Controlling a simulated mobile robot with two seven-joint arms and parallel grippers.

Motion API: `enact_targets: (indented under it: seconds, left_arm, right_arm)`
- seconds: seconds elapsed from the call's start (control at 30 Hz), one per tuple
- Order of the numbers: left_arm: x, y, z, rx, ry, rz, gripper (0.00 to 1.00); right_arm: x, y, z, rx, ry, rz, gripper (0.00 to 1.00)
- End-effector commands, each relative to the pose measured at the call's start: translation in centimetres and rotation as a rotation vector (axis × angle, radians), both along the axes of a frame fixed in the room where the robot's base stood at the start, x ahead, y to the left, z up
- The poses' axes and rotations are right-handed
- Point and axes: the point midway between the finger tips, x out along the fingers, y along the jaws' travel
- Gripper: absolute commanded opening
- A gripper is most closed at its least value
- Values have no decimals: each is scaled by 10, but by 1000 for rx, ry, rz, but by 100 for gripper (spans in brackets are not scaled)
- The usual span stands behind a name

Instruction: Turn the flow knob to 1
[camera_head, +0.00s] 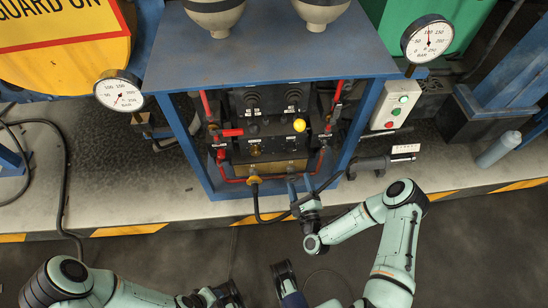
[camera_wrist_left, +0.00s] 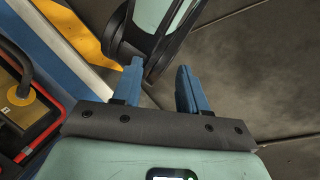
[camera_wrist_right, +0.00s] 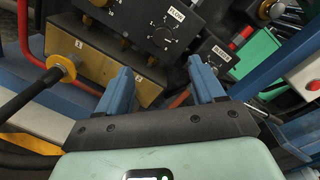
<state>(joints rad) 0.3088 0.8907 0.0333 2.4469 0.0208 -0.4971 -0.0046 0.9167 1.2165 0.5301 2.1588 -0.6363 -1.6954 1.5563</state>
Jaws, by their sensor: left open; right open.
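The flow knob (camera_wrist_right: 165,32) is a black dial on a dark box labelled FLOW, with numbers around it, in the upper middle of the right wrist view. Its exact setting is too small to read. My right gripper (camera_wrist_right: 160,68) is open and empty, its blue fingertips just below that box and apart from the knob. In the head view my right gripper (camera_head: 300,183) is at the lower front of the blue-framed panel. My left gripper (camera_wrist_left: 160,70) is open and empty in the left wrist view, over the dark floor, away from the panel.
The panel holds red pipes (camera_head: 235,180), a yellow knob (camera_head: 299,125) and a brass box (camera_wrist_right: 130,82). A black hose with a yellow collar (camera_wrist_right: 66,64) is left of my right gripper. Pressure gauges (camera_head: 428,38) and a button box (camera_head: 396,104) flank the panel. Floor in front is open.

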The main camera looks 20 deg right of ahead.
Motion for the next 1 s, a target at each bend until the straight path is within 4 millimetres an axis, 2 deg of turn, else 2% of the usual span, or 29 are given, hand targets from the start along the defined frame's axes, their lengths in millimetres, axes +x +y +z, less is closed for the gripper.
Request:
enact_targets:
  seconds: [0.17, 0.5, 0.7, 0.83, 1.0]
  left_arm:
    - [4, 1, -2, 4, -11, 3, 43]
    - [20, 10, -16, 25, -53, 22, 43]
    - [30, 15, -23, 38, -79, 33, 43]
    - [34, 17, -25, 43, -88, 36, 43]
    - [35, 17, -26, 45, -93, 39, 43]
  right_arm:
    - [15, -6, 3, 11, -22, -11, 68]
    - [84, -21, 3, 9, -20, -10, 68]
    - [115, -28, 2, 10, -16, -9, 68]
    - [126, -31, 2, 10, -15, -10, 68]
    - [130, -31, 3, 11, -14, -9, 68]
